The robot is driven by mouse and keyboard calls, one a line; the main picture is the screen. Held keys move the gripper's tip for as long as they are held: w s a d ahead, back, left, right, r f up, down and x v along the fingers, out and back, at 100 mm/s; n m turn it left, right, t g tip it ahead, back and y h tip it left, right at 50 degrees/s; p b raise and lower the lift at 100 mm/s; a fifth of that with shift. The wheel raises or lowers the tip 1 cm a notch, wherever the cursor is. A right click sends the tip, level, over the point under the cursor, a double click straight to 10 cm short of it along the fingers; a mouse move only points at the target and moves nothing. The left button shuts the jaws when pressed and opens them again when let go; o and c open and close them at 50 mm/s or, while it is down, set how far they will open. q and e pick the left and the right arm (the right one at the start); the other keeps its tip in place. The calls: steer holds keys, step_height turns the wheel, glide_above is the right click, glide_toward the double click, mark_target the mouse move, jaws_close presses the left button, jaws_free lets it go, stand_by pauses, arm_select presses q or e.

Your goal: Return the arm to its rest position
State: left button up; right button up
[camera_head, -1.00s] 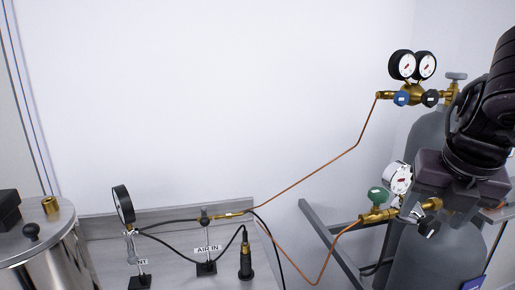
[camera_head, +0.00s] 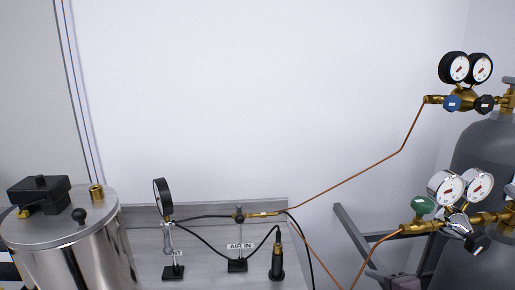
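Neither of my arms nor my grippers shows in the head view. Two gas cylinders stand at the right. The rear cylinder (camera_head: 484,150) carries a brass regulator (camera_head: 463,100) with two black-rimmed gauges, a blue knob and a black knob. The front regulator (camera_head: 432,226) has two white-faced gauges, a green knob (camera_head: 423,206) and a black knob (camera_head: 477,243). Nothing of mine touches either regulator in this view.
A steel chamber (camera_head: 75,255) with a black box (camera_head: 39,194) on its lid stands at the left. A metal bench (camera_head: 206,272) holds a gauge (camera_head: 162,198), fittings and a black torch-like tool (camera_head: 277,262). A copper tube (camera_head: 350,180) runs to the rear regulator.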

steer(key=s+a+f+m+g+h, duration=0.1)
steer(key=s+a+f+m+g, duration=0.25)
steer(key=s+f+m, duration=0.45)
steer(key=s+a+f+m+g+h, duration=0.1)
steer(key=s+a+f+m+g, duration=0.3)
steer(key=s+m, duration=0.6)
step_height(320, 180, down, 36)
steer(key=s+d+g+b, duration=0.1)
steer(key=s+g+b, duration=0.1)
steer(key=b, duration=0.3)
steer(key=s+d+f+b, duration=0.1)
steer(key=s+f+b, duration=0.1)
steer(key=s+f, duration=0.7)
steer(key=s+d+f+b, duration=0.2)
steer(key=s+f, duration=0.8)
steer(key=f, duration=0.3)
steer(key=shift+s+d+f+g+h, duration=0.2)
steer(key=shift+s+d+g+h, duration=0.1)
steer(key=shift+g, duration=0.15)
